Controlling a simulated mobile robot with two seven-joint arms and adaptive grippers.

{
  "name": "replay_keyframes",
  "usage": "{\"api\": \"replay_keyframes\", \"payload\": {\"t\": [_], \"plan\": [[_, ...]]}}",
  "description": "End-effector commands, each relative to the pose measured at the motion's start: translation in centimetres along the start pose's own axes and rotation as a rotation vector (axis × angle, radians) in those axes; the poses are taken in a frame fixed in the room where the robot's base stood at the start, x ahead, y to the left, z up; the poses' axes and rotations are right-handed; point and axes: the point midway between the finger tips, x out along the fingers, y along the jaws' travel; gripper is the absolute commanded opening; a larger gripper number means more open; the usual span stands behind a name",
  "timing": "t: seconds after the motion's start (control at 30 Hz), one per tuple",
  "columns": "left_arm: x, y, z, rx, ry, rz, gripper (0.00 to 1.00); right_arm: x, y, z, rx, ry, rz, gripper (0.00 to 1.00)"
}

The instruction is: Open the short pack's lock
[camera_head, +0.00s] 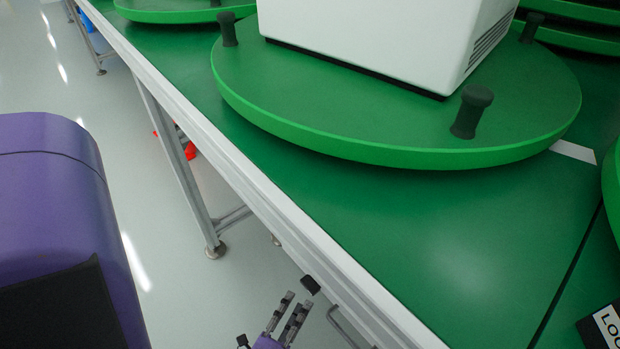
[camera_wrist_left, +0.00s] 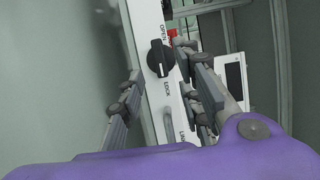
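A black rotary knob (camera_wrist_left: 160,58) sits on a narrow white panel (camera_wrist_left: 150,20) in the left wrist view, with OPEN printed above it and LOCK below. Which word it points to is hard to tell. My left gripper (camera_head: 276,313) is low in the head view, beside the front edge of the green-topped table. Its fingers are spread and hold nothing. In the left wrist view the left gripper (camera_wrist_left: 159,65) has one finger on each side of the knob, apart from it. My right gripper is not seen. I cannot tell which thing is the short pack.
The green table (camera_head: 440,235) carries a green turntable (camera_head: 330,120) with black posts and a white box (camera_head: 390,35). A black block with a white label (camera_head: 607,325) lies at the right. A metal handle (camera_head: 342,326) is beside the left gripper. Floor is open to the left.

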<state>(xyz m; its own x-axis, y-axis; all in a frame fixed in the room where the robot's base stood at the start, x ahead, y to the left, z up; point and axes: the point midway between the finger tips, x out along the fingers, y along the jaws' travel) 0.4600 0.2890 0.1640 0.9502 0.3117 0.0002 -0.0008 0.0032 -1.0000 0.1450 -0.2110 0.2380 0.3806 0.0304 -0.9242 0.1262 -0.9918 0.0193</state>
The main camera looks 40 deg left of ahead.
Motion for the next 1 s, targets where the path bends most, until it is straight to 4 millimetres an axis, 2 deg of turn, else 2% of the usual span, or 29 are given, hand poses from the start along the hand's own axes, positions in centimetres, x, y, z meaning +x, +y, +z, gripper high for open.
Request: {"api": "replay_keyframes", "payload": {"t": [0.1,0.3,0.47,0.7,0.93,1.0], "plan": [[2.3,0.0,-0.1,-0.001,0.003,-0.004,0.32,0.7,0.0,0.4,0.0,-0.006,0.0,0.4],[4.9,0.1,-0.1,-0.002,0.003,-0.001,0.32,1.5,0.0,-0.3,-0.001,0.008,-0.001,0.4],[5.8,0.0,-0.1,-0.002,0.003,-0.001,0.32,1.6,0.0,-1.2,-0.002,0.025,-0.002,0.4],[5.8,0.0,-0.1,-0.003,0.003,0.0,0.32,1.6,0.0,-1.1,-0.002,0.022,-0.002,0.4],[5.8,0.0,-0.1,-0.003,0.002,0.0,0.02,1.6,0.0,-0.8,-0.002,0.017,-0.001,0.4],[5.8,0.0,-0.1,-0.003,0.002,0.0,0.0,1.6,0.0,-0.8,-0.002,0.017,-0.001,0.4]]}}
